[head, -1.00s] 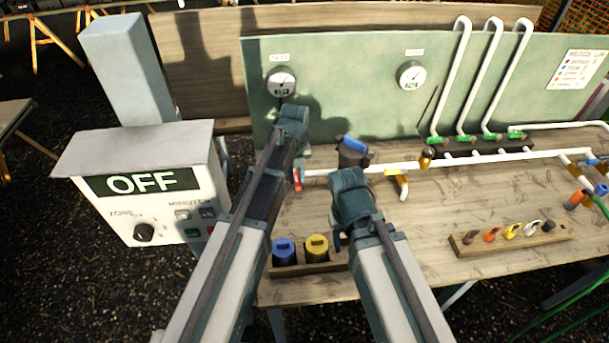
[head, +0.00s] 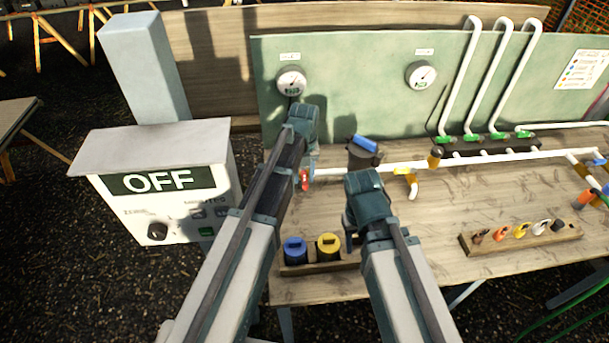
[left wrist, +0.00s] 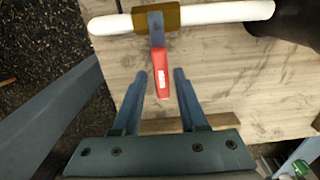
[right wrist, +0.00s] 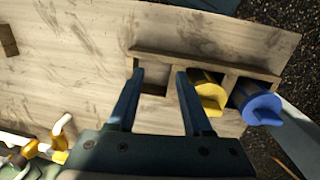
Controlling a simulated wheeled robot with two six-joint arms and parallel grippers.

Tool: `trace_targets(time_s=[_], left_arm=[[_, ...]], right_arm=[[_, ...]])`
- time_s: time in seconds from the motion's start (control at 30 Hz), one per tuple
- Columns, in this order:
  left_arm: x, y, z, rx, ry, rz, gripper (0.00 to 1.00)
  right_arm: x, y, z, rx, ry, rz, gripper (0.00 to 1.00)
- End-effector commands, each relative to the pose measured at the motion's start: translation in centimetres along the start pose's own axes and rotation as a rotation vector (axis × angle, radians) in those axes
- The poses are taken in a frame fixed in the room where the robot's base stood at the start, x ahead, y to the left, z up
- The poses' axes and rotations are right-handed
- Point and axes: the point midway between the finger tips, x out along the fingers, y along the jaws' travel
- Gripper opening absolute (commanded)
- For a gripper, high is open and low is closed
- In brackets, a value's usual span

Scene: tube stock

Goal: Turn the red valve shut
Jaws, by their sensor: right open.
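The red valve handle (head: 305,180) hangs from a brass valve body (left wrist: 172,17) on the white pipe (left wrist: 110,25). In the left wrist view the red handle (left wrist: 161,75) points toward my left gripper (left wrist: 159,73), roughly square to the pipe. My left gripper is open, with a fingertip on each side of the handle's end in the picture and gaps on both sides. I cannot tell whether it is level with the handle. My right gripper (right wrist: 158,72) is open and empty above a wooden rack (right wrist: 160,57), over its empty slot.
A yellow-capped container (head: 328,247) and a blue-capped one (head: 294,250) stand in the rack. A dark container with a blue lid (head: 362,152) stands behind the pipe. A control box reading OFF (head: 165,178) is at left. The right front table holds a plug rack (head: 570,233).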

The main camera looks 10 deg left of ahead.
Motion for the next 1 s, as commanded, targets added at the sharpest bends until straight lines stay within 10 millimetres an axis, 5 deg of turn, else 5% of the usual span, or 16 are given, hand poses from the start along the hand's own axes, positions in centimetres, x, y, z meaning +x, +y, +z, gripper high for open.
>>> trace_targets(time_s=[0.57,1.0], left_arm=[[-0.9,-0.1,0.0,0.0,0.001,-0.001,0.53],[-6.7,-0.1,0.0,-0.001,0.0,-0.001,0.53]], right_arm=[[-0.9,0.1,0.1,0.0,0.0,0.0,0.5],[-6.6,0.6,0.4,-0.002,0.0,0.0,0.5]])
